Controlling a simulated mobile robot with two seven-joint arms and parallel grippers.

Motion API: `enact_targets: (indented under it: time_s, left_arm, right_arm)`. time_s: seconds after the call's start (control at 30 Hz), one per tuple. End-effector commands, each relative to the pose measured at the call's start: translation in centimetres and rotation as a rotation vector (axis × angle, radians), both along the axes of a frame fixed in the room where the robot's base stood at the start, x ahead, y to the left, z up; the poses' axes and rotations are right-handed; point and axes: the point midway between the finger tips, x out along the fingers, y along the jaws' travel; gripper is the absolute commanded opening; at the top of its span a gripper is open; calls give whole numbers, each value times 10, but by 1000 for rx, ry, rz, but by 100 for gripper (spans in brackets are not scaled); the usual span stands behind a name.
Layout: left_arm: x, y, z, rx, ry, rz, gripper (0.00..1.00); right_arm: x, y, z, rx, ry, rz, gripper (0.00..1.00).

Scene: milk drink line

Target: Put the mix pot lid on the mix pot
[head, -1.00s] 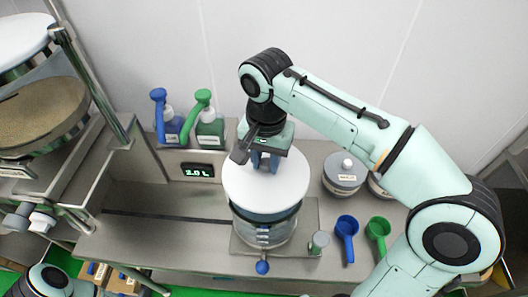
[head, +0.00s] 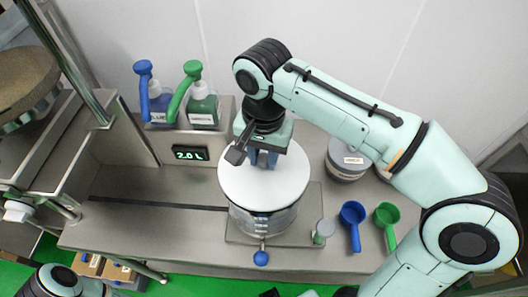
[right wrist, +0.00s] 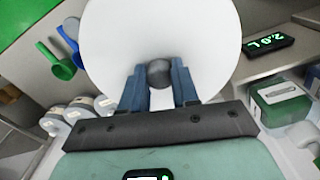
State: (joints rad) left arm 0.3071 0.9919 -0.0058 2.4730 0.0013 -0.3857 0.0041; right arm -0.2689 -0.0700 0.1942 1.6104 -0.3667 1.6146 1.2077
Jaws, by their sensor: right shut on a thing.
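The mix pot lid (head: 268,188) is a white disc, and it fills the upper middle of the right wrist view (right wrist: 150,30). My right gripper (head: 263,163) has its blue fingers shut on the lid's dark round knob (right wrist: 159,74). The mix pot (head: 264,222) is a see-through cylinder directly below the lid, standing on a steel plate. The lid looks level and lined up over the pot, at or very near its rim; I cannot tell whether it is fully seated. The lid hides the pot's opening. My left gripper is not visible.
Behind stand a blue pump bottle (head: 157,104) and a green one (head: 203,106), beside a "2.0 L" display (head: 190,154). At right are a lidded tub (head: 346,160), a small container (head: 324,231), a blue scoop (head: 353,222) and a green scoop (head: 388,222). The bench left of the pot is clear.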

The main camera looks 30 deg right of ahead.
Motion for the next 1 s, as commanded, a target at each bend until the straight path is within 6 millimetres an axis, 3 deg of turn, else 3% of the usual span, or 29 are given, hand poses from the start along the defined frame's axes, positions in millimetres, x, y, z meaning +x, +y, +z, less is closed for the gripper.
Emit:
enact_targets:
  time_s: [0.77,0.8,0.87,1.0]
  left_arm:
    - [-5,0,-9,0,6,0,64]
    - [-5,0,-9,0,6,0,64]
    - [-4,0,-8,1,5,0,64]
    - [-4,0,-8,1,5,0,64]
  right_arm:
    - [0,0,-13,0,0,0,0]
    - [0,0,-12,0,0,0,39]
    - [0,0,-12,0,0,0,59]
    - [0,0,-12,0,0,0,59]
